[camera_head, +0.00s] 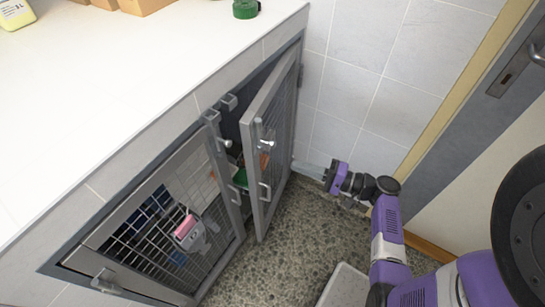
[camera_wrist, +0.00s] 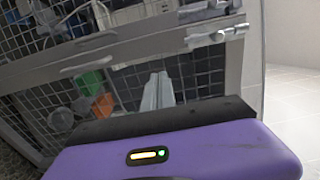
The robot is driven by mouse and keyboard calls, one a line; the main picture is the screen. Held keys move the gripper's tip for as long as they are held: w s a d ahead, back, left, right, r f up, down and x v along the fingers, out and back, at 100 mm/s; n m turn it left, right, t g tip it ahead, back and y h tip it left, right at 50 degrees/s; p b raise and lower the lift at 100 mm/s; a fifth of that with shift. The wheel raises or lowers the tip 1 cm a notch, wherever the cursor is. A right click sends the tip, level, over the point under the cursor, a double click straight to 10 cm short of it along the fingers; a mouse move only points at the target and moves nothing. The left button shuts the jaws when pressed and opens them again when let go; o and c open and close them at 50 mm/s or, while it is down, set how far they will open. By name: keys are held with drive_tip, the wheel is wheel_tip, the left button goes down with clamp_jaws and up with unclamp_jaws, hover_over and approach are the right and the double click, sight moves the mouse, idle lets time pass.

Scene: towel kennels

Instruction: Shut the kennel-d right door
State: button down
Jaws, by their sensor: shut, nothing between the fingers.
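The right door (camera_head: 272,150) is a grey metal frame with wire mesh. It stands ajar, swung outward from the kennel opening, with its hinged side at the right. Metal fittings show on its free edge. My gripper (camera_head: 298,165) is shut and empty, low on the right side of this door. I cannot tell whether the fingertips touch it. In the wrist view my gripper's pale fingers (camera_wrist: 158,90) are together in front of a mesh door (camera_wrist: 200,84) with a metal latch (camera_wrist: 215,37).
The left mesh door (camera_head: 165,225) with a pink-and-grey item is beside it and looks closed. Green and orange items (camera_wrist: 103,105) show through the mesh. A white countertop (camera_head: 130,90) is above. A tiled wall (camera_head: 350,70) stands right; the speckled floor (camera_head: 310,220) is open below.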

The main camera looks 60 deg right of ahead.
sight(262, 155)
drive_tip(key=x, duration=0.9)
drive_tip(key=shift+w+p, duration=0.15)
drive_tip(key=shift+p, duration=0.2)
